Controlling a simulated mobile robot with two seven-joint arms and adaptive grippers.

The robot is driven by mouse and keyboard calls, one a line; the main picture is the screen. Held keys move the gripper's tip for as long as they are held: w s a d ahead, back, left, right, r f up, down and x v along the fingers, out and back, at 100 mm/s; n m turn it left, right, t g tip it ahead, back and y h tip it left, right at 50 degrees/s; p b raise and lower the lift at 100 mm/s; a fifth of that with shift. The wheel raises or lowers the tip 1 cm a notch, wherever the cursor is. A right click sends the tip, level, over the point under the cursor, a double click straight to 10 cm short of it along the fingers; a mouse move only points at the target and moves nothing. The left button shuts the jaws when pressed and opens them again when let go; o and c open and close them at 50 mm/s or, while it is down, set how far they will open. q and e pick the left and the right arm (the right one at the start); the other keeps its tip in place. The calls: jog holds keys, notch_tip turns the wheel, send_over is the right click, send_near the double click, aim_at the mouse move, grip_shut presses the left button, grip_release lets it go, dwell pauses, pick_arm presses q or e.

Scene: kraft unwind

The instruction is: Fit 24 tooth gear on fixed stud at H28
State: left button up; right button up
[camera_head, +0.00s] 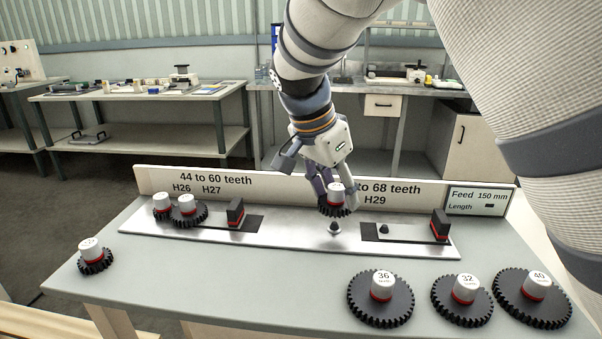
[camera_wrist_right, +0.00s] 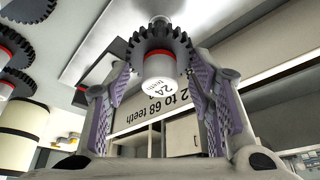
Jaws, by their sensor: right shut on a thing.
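The 24 tooth gear (camera_head: 336,190) is black with a white hub and a red ring. My right gripper (camera_head: 336,197) is shut on it and holds it over the metal plate. In the right wrist view the gear (camera_wrist_right: 158,68), with "24" on its hub, sits between the two purple-padded fingers of the gripper (camera_wrist_right: 160,85). A fixed stud (camera_head: 334,228) stands on the plate just below the gear, and a gap shows between them. The H28 label is hidden behind the gripper and gear. My left gripper is not in view.
Two meshed gears (camera_head: 186,211) sit at the plate's left end. Black blocks (camera_head: 235,213) (camera_head: 440,225) stand on the plate. A small gear (camera_head: 95,262) lies front left; the 36 (camera_head: 378,305), 32 (camera_head: 460,305) and 40 (camera_head: 530,305) gears lie front right. The front middle is clear.

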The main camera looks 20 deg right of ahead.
aim_at(334, 202)
jog(key=shift+f, duration=0.75)
jog(key=shift+f, duration=0.1)
jog(key=shift+f, duration=1.15)
jog(key=shift+f, duration=0.2)
jog(key=o, duration=1.3)
jog(key=shift+c, duration=0.2)
jog(key=v, duration=1.2)
jog(key=shift+w+d, duration=0.1)
